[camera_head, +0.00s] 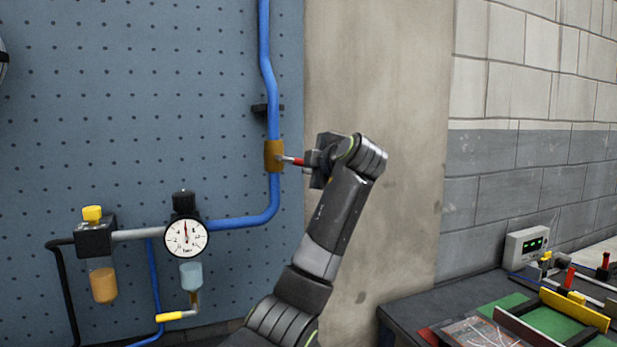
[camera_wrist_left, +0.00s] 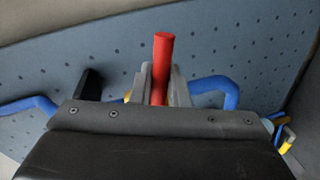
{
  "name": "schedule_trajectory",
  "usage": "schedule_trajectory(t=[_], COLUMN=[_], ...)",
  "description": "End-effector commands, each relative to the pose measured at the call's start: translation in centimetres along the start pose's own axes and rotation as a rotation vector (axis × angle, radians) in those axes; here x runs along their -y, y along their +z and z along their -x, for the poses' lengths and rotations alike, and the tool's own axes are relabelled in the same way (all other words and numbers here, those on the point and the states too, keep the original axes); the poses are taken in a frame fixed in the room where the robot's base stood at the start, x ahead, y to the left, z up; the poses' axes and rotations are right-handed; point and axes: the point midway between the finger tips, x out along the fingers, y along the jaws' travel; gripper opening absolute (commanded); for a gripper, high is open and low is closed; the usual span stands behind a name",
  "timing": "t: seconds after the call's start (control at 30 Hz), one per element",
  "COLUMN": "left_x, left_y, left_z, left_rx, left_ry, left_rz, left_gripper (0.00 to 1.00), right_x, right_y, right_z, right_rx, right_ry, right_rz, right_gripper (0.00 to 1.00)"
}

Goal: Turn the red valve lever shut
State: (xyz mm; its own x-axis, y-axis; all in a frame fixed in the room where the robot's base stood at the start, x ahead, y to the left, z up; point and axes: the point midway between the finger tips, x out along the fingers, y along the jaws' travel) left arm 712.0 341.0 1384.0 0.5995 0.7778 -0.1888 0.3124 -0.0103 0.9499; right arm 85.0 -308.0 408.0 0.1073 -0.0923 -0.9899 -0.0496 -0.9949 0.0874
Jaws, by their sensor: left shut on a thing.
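The red valve lever (camera_head: 297,161) sticks out to the right from a brass valve body (camera_head: 274,155) on the blue pipe. In the head view, my left gripper (camera_head: 307,162) is at the lever's outer part, to the right of the valve, and covers its end. In the left wrist view the red lever (camera_wrist_left: 161,65) stands between the two grey fingers (camera_wrist_left: 160,85). The gripper is shut on it. The valve body is mostly hidden in the wrist view. My right gripper is in neither view.
A pressure gauge (camera_head: 186,238) and a yellow-capped filter unit (camera_head: 96,240) sit lower left on the blue pegboard (camera_head: 130,120). A dark bench (camera_head: 405,305) with a small meter (camera_head: 527,244) and coloured parts stands at the lower right. The concrete column (camera_head: 400,90) behind my arm is bare.

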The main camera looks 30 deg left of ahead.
Motion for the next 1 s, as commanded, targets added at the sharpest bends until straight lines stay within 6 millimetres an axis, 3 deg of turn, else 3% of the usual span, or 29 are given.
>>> schedule_trajectory(t=[0.4, 1.0], left_x=[-1.8, -2.3], left_y=[-0.3, -0.5], left_z=[0.3, 0.4], left_rx=[0.044, 0.053], left_ry=[0.007, 0.011], left_rz=[0.221, 0.268], left_gripper=[0.0, 0.0], right_x=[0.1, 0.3], right_y=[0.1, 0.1], right_z=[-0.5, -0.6], right_rx=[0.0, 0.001], right_ry=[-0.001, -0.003], right_rz=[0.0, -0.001], right_gripper=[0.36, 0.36])
